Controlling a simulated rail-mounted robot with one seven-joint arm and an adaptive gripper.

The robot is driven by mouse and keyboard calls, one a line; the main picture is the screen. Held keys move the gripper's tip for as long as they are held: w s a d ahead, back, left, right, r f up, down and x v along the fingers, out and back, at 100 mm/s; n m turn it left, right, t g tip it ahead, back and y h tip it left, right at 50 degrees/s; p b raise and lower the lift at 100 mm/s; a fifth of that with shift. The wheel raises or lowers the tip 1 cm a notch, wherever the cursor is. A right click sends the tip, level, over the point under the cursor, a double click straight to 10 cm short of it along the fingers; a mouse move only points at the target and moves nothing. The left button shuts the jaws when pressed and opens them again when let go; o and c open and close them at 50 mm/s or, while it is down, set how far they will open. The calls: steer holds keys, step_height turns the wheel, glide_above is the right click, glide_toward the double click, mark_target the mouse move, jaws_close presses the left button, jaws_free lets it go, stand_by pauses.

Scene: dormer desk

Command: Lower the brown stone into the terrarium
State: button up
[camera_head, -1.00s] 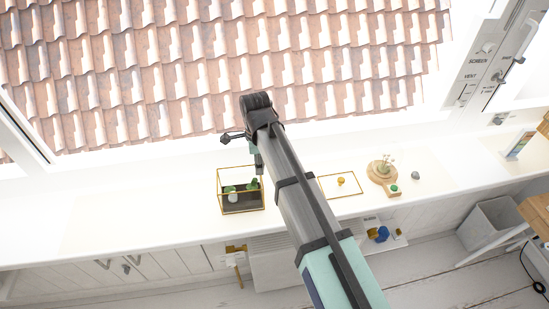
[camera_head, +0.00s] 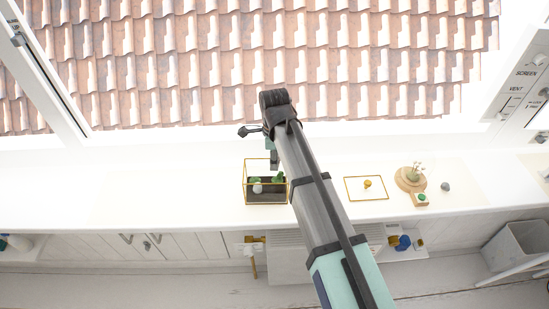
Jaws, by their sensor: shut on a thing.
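The terrarium (camera_head: 245,182) is a glass box with gold edges on the white desk, left of my arm. It has a dark bed with green plants and a small pale thing inside, and its top looks open. My gripper (camera_head: 273,162) points down at the terrarium's upper back part in the picture. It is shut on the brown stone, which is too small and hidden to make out. How high the gripper is over the bed I cannot tell.
A gold-edged glass panel (camera_head: 353,192) with a yellow knob lies right of my arm. Further right are a round wooden board (camera_head: 402,182) with plants, a small green-topped block (camera_head: 421,200) and a grey stone (camera_head: 445,187). The desk left of the terrarium is clear.

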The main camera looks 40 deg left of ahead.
steer(key=shift+f, duration=0.15)
steer(key=shift+f+b, duration=1.95)
steer(key=shift+f, duration=2.35)
steer(key=shift+f+b, duration=1.1)
steer(key=shift+f, duration=1.45)
steer(key=o, duration=1.2)
